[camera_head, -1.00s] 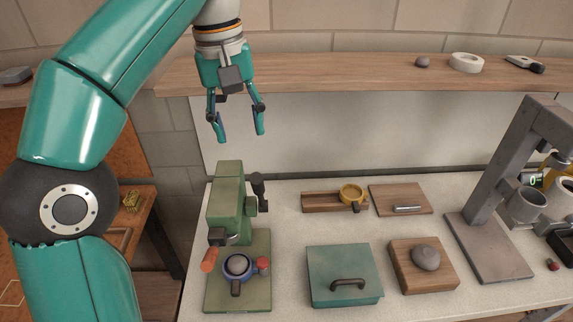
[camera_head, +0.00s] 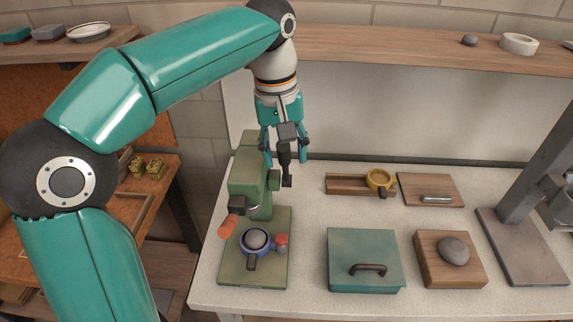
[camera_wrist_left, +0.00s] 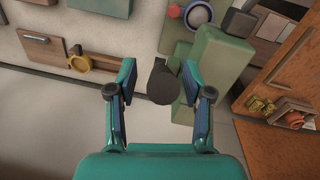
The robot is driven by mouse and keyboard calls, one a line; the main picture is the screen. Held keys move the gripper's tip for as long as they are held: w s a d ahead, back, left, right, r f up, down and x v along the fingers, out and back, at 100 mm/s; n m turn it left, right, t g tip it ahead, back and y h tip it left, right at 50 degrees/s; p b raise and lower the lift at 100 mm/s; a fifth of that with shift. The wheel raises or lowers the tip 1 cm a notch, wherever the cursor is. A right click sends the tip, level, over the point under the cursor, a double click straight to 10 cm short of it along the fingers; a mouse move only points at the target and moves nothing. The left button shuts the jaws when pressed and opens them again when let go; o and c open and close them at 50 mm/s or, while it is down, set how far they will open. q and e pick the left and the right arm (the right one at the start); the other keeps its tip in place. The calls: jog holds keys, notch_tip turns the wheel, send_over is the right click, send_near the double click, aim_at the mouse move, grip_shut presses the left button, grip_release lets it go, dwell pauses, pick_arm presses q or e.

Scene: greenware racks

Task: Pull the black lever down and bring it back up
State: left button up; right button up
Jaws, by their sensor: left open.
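The black lever (camera_head: 287,174) is on the right side of a green press (camera_head: 252,178) on the bench. My left gripper (camera_head: 286,158) points down at the lever's upper end, its fingers open on either side. In the left wrist view the lever's dark round end (camera_wrist_left: 162,86) shows between the two open fingertips of my left gripper (camera_wrist_left: 160,93), with gaps on both sides. I see no clear contact. My right gripper is not in view.
A blue-rimmed cup (camera_head: 256,241) with a grey ball stands on the press's base. To the right are a teal lidded box (camera_head: 350,245), a wooden board (camera_head: 428,268) with a grey lump and a yellow ring-shaped tool (camera_head: 380,178). A wooden shelf (camera_head: 400,46) runs behind.

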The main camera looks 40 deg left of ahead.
aim_at(285, 166)
pick_arm(q)
jog(key=shift+d+f, duration=0.1)
jog(key=shift+f, duration=1.1)
grip_shut()
